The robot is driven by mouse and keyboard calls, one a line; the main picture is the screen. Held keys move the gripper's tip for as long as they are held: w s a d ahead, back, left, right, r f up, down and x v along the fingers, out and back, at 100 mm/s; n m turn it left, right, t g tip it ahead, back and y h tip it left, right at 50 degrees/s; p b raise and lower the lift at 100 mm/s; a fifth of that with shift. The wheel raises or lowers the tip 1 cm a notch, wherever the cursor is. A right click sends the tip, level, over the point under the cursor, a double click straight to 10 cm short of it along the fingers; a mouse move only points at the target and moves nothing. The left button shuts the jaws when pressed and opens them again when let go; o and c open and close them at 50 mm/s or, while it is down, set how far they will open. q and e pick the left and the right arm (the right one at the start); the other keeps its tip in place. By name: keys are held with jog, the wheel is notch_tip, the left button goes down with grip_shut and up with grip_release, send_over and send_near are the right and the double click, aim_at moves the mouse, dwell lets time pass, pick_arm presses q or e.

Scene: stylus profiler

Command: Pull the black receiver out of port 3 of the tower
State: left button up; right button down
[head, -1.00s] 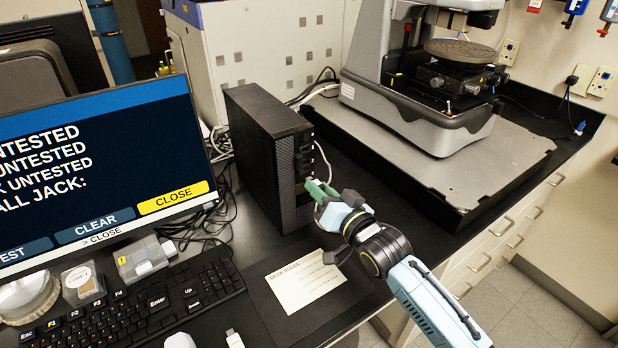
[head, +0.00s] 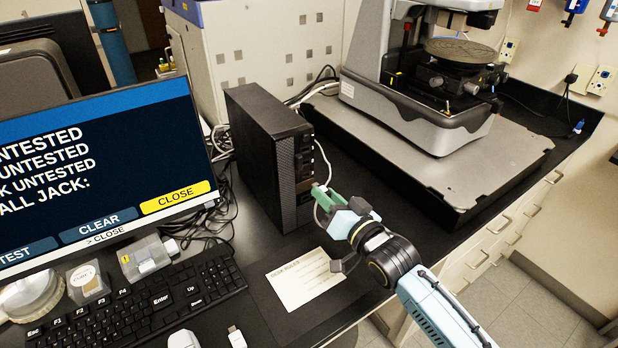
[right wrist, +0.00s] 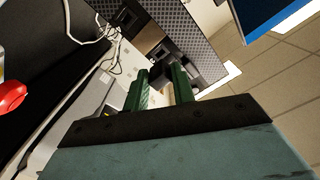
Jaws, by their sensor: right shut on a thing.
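The black tower (head: 262,155) stands upright on the bench, its front facing right toward my right arm. My right gripper (head: 318,190) is at the lower front of the tower, with its green fingers pointing at the front panel. In the right wrist view the green fingers (right wrist: 164,88) are closed around a small dark piece, the black receiver (right wrist: 160,73). The tower's front with its ports (right wrist: 150,38) is just beyond it. I cannot tell whether the receiver is still partly inside its port. The port numbers are not readable. My left gripper is out of view.
A white cable (head: 323,160) hangs by the tower's front. The profiler (head: 420,100) stands on a grey plate to the right. The monitor (head: 90,170), keyboard (head: 150,305) and a paper card (head: 305,280) are to the left and front. Bare black bench lies right of the tower.

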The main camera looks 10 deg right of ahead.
jog(key=shift+s, duration=0.1)
dwell(0.5)
jog(key=shift+s+d+r+p, duration=0.3)
jog(key=shift+s+r+p, duration=0.2)
jog(key=shift+s+p, duration=0.35)
jog(key=shift+s+d+r+p, duration=0.25)
jog(key=shift+s+r+p, duration=0.25)
jog(key=shift+s+p, duration=0.3)
jog(key=shift+s+d+r+p, duration=0.3)
jog(key=shift+s+r+p, duration=0.3)
jog(key=shift+p, duration=0.4)
jog(key=shift+s+f, duration=0.1)
